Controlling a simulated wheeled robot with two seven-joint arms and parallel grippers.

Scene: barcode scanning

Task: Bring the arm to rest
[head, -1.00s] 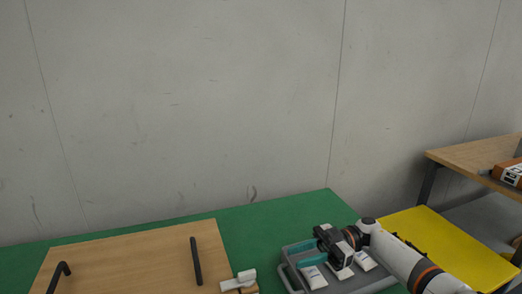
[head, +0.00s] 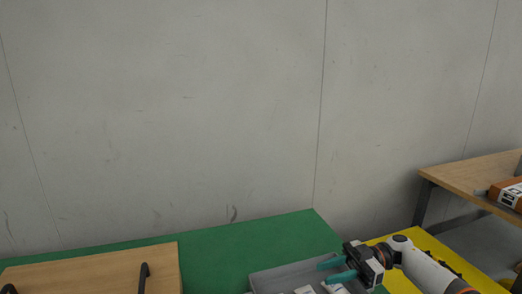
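My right gripper (head: 335,270) comes in from the lower right, with its two teal fingers pointing left and apart, so it is open. No object shows between the fingers. It is above a grey tray (head: 285,274) holding white packets (head: 305,289), which the bottom edge of the picture cuts off. My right arm (head: 425,265) reaches back over the yellow surface. My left gripper and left arm are not in view.
A wooden board (head: 100,272) with black handles lies on the green table (head: 245,240) at left. A yellow surface (head: 450,258) is at right. Beyond it stands a wooden shelf (head: 465,175) with an orange-and-white box (head: 508,192). A grey wall (head: 170,110) closes off the back.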

